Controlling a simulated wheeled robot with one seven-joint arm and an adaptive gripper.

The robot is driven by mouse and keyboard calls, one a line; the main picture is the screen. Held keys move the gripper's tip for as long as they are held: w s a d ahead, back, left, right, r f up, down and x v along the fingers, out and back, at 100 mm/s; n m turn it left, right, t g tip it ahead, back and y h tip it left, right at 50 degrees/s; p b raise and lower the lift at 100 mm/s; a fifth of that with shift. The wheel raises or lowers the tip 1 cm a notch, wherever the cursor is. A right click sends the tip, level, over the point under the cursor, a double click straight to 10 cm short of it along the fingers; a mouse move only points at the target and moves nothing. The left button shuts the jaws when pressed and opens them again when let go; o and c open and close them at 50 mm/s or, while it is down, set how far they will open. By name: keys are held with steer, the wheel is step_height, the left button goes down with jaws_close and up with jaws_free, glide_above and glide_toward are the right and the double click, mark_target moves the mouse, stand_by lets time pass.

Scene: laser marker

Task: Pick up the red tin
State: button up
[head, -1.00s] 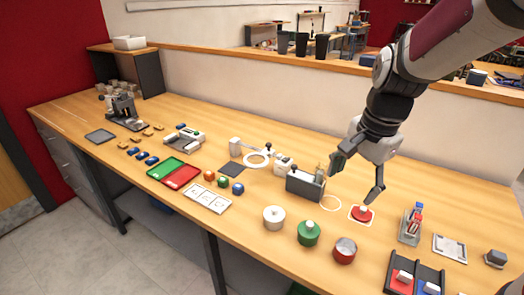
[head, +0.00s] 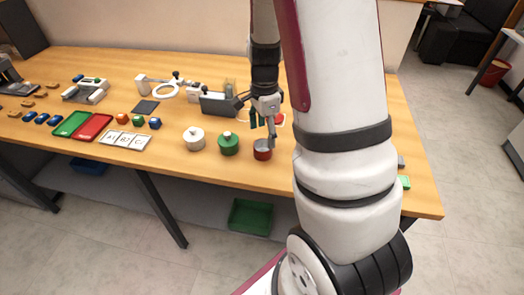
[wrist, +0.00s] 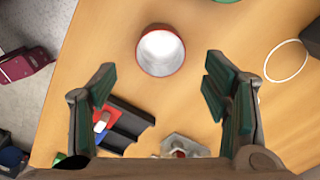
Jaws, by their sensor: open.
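The red tin (head: 262,153) stands upright and lidless near the table's front edge, to the right of the green tin (head: 228,145). In the wrist view the red tin (wrist: 161,52) shows a pale, empty inside and a red rim. My gripper (head: 260,128) is open and hangs above and behind the tin; one finger overlaps it in the head view. In the wrist view the tin lies beyond the two fingertips (wrist: 159,78), sideways between them. Nothing is held, and I cannot tell whether a finger touches the tin.
A white tin (head: 194,138) stands left of the green tin. A dark box (head: 217,104) stands behind them. In the wrist view a dark divided tray (wrist: 128,127) and a grey holder (wrist: 184,146) lie below the red tin. My arm hides the table's right part in the head view.

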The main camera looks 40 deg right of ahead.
mark_target(263, 146)
steer(key=shift+a+f, duration=0.1)
steer(key=shift+f, duration=2.85)
steer(key=shift+c, duration=0.3)
steer(key=c, duration=1.2)
